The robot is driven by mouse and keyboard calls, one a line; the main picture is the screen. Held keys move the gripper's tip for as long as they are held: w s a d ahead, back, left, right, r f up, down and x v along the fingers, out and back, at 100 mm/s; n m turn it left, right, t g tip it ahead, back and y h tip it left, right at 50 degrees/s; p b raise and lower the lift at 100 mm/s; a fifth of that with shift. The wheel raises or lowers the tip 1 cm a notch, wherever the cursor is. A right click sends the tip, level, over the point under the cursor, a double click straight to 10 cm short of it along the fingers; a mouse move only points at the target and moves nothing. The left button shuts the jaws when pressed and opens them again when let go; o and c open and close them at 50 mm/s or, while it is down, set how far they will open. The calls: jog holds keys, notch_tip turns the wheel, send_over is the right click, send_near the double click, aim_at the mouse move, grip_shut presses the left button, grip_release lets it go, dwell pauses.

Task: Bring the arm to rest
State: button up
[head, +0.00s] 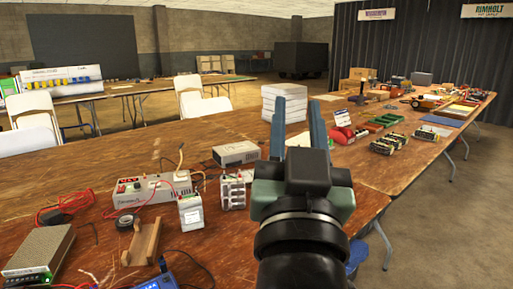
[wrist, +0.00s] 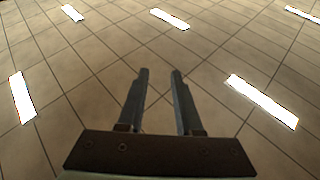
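My gripper (head: 298,122) is raised above the wooden table in the head view, its two blue-grey fingers pointing up. The fingers stand apart with nothing between them. In the wrist view my gripper (wrist: 158,75) also shows open and empty, against a tiled ceiling with bright light panels. My arm comes up from the bottom of the head view and hides part of the table behind it.
The near table (head: 75,170) holds a charger box (head: 150,192), a white battery (head: 190,212), a wooden stand (head: 142,242), a metal power supply (head: 38,252) and loose cables. A second table (head: 395,165) on the right carries several parts. White chairs (head: 190,97) stand behind.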

jog(key=s+a+r+n+t+y, duration=0.2)
jog(key=s+a+r+t, duration=0.25)
jog(key=s+r, duration=0.5)
notch_tip(320, 180, up, 26)
jog(key=p, duration=2.5)
jog(key=shift+a+f, duration=0.1)
